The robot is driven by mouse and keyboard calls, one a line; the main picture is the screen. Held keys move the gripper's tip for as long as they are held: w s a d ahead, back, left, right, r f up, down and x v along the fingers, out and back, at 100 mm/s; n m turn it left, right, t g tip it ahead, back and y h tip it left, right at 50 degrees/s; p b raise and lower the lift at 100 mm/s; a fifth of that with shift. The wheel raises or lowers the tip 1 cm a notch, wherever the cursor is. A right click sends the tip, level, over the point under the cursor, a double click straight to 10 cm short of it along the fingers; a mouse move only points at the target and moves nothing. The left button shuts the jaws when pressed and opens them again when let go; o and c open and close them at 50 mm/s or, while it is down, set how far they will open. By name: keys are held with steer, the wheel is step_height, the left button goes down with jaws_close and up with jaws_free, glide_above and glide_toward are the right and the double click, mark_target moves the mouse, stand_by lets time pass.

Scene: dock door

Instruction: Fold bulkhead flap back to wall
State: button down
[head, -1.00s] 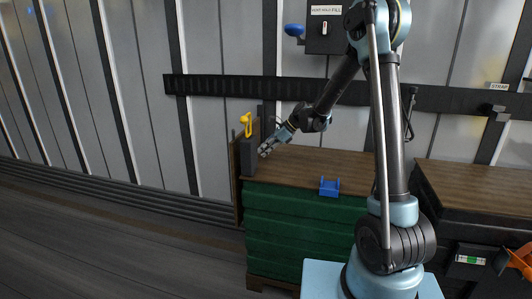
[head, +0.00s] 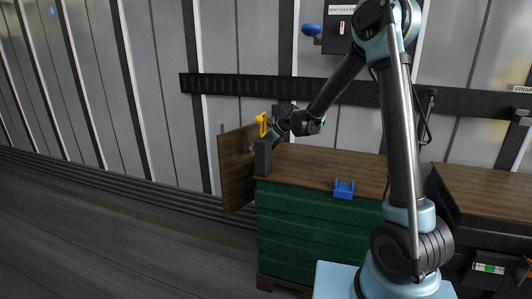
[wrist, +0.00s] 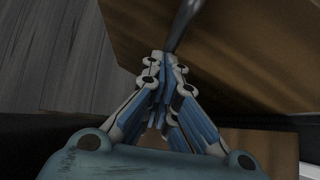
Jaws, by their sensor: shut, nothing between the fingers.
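The bulkhead flap (head: 236,178) is a brown wooden panel left of the green crate in the head view. It stands upright, its broad face turned partly toward me. In the wrist view its brown face (wrist: 235,65) fills the upper right. A grey metal bar (wrist: 183,22) shows there, just beyond my fingertips; I cannot tell if they touch it. My gripper (wrist: 163,62) is shut and empty, its fingers together close to the panel. In the head view the fingers are mostly hidden behind the dark post (head: 263,158) and yellow handle (head: 263,123).
A dark rail (head: 230,85) and a dark switch box (head: 340,30) are on the wall behind. The floor at left (head: 90,235) is clear.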

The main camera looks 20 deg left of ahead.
mark_target(241, 146)
steer(key=a, duration=0.2)
steer(key=w+a, duration=0.1)
steer(key=a, duration=0.5)
steer(key=shift+w, duration=0.4)
steer(key=shift+w+a, duration=0.4)
steer(key=shift+a, duration=0.2)
steer(key=shift+d+r, duration=0.1)
steer(key=shift+d, duration=0.05)
